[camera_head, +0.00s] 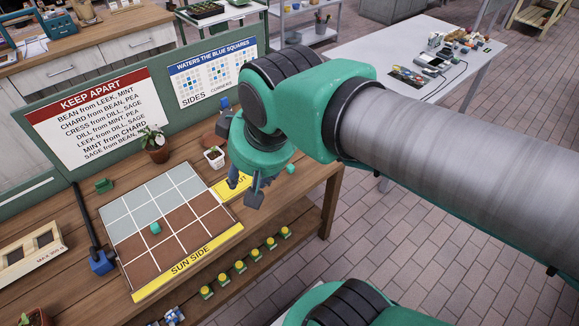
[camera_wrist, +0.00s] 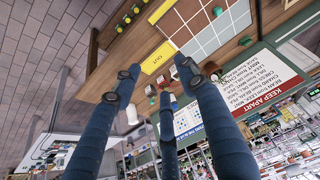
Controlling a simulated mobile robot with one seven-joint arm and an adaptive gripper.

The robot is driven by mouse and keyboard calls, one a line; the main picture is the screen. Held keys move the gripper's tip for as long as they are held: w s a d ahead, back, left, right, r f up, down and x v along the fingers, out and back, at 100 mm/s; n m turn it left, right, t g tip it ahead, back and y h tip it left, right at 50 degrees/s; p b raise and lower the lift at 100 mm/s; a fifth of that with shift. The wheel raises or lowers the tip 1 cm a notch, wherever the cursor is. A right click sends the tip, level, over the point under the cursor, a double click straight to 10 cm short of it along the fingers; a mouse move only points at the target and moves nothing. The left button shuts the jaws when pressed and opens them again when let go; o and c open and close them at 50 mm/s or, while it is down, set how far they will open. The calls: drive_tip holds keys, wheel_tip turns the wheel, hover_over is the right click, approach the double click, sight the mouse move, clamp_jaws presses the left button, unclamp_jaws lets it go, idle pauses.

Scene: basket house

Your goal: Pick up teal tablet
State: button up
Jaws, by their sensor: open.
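Several small green-teal pieces lie on the wooden bench, and I cannot tell for sure which is the teal tablet. One (camera_head: 156,228) sits on the brown part of the grid board. Another (camera_head: 291,168) lies at the bench's right end, just right of my gripper. A third, larger green block (camera_head: 104,186) lies behind the board on the left. My gripper (camera_head: 246,190) is open and empty, above the board's right end near the yellow OUT label. In the wrist view, the spread fingers (camera_wrist: 160,76) have nothing between them, and a teal piece (camera_wrist: 217,11) shows on the grid.
The grid board (camera_head: 190,240) has a yellow SUN SIDE edge. A potted plant (camera_head: 155,148) and a small white pot (camera_head: 214,158) stand behind it. A blue-ended tool (camera_head: 102,262) lies left. Several yellow-green items (camera_head: 238,266) line the lower shelf. Green sign panels stand behind.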

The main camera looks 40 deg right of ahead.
drive_tip(key=w+d+f+g+p, duration=0.2)
drive_tip(key=w+d+f, duration=0.1)
drive_tip(key=w+d, duration=0.45)
drive_tip(key=w+d+f+g+p, duration=0.2)
drive_tip(key=w+d, duration=0.4)
drive_tip(key=w, duration=0.3)
drive_tip(key=w+d+f+g+p, duration=0.1)
drive_tip(key=w+d+f+p, duration=0.1)
drive_tip(key=d+f, duration=0.5)
drive_tip(key=w+d+f+g+p, duration=0.1)
drive_tip(key=w+d+f+g, duration=0.1)
drive_tip(key=d+f, duration=0.6)
drive_tip(key=shift+w+d+f+m+p, duration=0.25)
drive_tip(key=shift+w+f+m+p, duration=0.1)
drive_tip(key=shift+w+f, duration=0.6)
drive_tip(key=shift+s+f, duration=0.1)
drive_tip(key=b, duration=0.2)
hover_over(291, 166)
drive_tip(key=shift+w+f, duration=0.2)
drive_tip(key=shift+f, duration=1.9)
drive_tip(key=shift+w+f, duration=0.15)
drive_tip(key=shift+f, duration=1.9)
drive_tip(key=shift+f, duration=0.1)
